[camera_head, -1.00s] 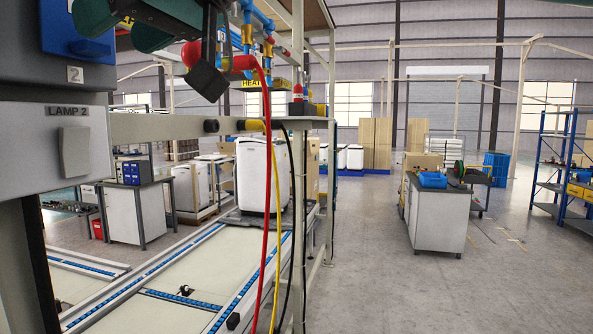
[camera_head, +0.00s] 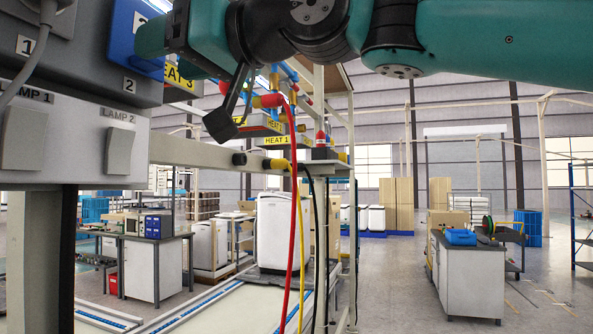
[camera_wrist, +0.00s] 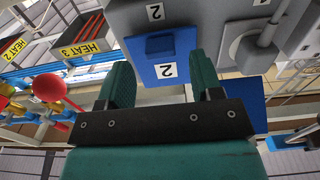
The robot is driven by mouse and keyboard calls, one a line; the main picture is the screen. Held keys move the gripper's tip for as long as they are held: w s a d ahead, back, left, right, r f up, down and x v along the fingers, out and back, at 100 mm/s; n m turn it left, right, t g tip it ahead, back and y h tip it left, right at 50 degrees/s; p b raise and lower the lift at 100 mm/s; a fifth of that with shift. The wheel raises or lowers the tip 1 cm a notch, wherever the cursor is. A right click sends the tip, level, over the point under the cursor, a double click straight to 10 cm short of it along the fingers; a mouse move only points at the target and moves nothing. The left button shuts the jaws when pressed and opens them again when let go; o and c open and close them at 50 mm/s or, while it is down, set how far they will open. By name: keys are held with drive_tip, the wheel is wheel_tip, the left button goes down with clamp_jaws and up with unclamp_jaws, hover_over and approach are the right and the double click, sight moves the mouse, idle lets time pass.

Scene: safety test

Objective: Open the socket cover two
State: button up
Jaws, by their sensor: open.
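The blue socket cover two (camera_head: 121,40) is on the grey box at the upper left, with a "2" label below it. It looks closed. In the wrist view the blue cover (camera_wrist: 178,52) has a raised blue lip and a "2" label, and lies between and beyond my fingers. My gripper (camera_wrist: 160,68) is open, its two teal fingers apart on either side of the cover's lower part. In the head view my gripper (camera_head: 152,38) is at the cover's right edge and partly hides it. I cannot tell if the fingers touch it.
A grey plug with a cable (camera_wrist: 262,45) sits in the neighbouring socket one. Lamp switches (camera_head: 117,150) are on the panel below. Red-handled pipework and HEAT signs (camera_head: 283,141) stand to the right. Red and yellow hoses (camera_head: 293,200) hang near the frame.

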drive_tip(key=b+v, duration=0.4)
drive_tip(key=v, duration=1.1)
drive_tip(key=w+d+f+m+h+p, duration=0.1)
drive_tip(key=f+p, duration=0.4)
drive_tip(key=f, duration=0.6)
drive_tip(key=shift+w+d+f+m+h, duration=0.2)
drive_tip(key=shift+w+f+m+h, duration=0.2)
drive_tip(key=shift+w+m+h, duration=0.8)
drive_tip(key=shift+s+n, duration=0.1)
drive_tip(key=shift+n, duration=0.2)
